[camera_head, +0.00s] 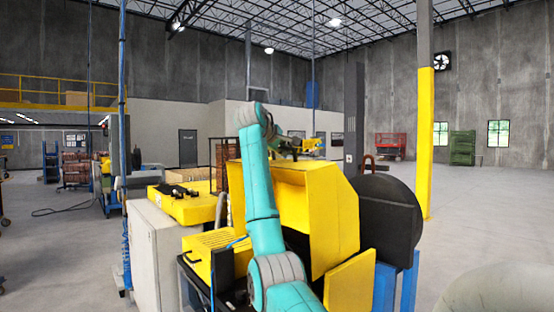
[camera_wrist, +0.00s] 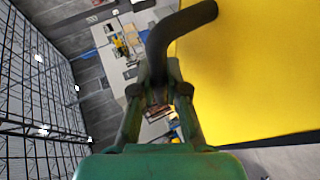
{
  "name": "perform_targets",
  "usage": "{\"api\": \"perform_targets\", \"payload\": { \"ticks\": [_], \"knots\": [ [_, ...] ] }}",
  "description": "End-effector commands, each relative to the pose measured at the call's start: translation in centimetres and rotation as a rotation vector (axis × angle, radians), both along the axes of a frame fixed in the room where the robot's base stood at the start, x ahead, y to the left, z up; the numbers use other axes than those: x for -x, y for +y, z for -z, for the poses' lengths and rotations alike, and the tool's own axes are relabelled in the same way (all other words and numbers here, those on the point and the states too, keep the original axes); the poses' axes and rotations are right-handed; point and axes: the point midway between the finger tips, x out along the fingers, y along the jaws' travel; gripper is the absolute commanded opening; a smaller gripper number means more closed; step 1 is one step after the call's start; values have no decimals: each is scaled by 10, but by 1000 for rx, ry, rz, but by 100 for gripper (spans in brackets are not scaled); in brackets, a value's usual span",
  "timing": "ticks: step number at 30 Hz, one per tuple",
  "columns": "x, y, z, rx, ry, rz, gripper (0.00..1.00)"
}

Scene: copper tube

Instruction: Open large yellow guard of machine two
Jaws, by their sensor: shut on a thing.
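The large yellow guard (camera_head: 335,215) stands in the middle of the head view, partly hidden behind my teal arm. In the wrist view, the guard (camera_wrist: 255,75) fills the right side as a flat yellow panel. A dark curved handle (camera_wrist: 168,35) comes off its upper left edge and bends down between my fingers. My gripper (camera_wrist: 159,76) is shut on this handle near its lower end. In the head view, the handle and my fingertips cannot be made out clearly.
A light grey cabinet (camera_head: 155,255) stands to the left of the guard. A black rounded housing (camera_head: 392,220) is close on the guard's right. A yellow and grey pillar (camera_head: 425,145) stands farther right. Open concrete floor (camera_head: 495,215) lies at right.

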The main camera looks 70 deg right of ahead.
Motion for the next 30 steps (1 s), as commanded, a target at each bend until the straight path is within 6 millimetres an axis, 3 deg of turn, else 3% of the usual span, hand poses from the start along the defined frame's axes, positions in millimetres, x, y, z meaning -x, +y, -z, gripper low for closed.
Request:
{"api": "perform_targets", "payload": {
  "ticks": [7, 22, 24, 26, 30],
  "knots": [
    [4, -10, -10, -47, -28, -1, 0],
    [5, -13, -10, -60, -35, -2, 0],
    [5, -13, -10, -60, -35, -2, 25],
    [5, -13, -10, -60, -35, -2, 39],
    [5, -13, -11, -60, -35, -2, 39]
  ]
}}
